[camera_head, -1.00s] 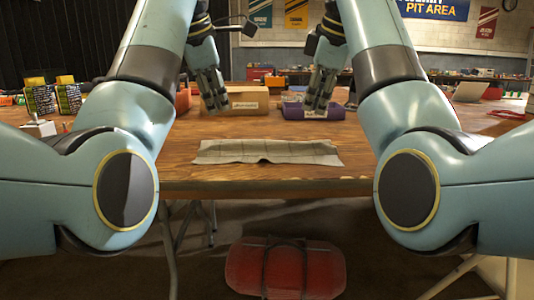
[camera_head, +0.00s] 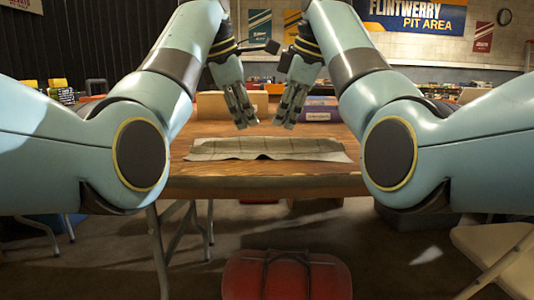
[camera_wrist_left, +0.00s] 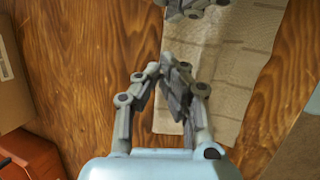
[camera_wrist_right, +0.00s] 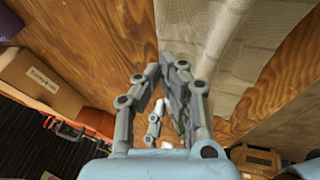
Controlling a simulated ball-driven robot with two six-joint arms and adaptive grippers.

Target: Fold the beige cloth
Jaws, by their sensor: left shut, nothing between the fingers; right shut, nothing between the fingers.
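The beige cloth (camera_head: 262,150) lies on the wooden table as a wide, short strip near the front edge, with a lighter layer showing along its front and right. It also shows in the left wrist view (camera_wrist_left: 232,70) and the right wrist view (camera_wrist_right: 225,30). My left gripper (camera_head: 245,124) is shut and empty above the table, just behind the cloth's left-middle part. My right gripper (camera_head: 285,122) is shut and empty at a similar height, close to the left one. Neither gripper appears to touch the cloth.
The wooden table (camera_head: 300,187) is bare around the cloth. A purple box (camera_head: 320,109) and a cardboard box (camera_head: 212,104) stand behind the grippers. An orange-red box (camera_wrist_left: 30,155) shows in the left wrist view.

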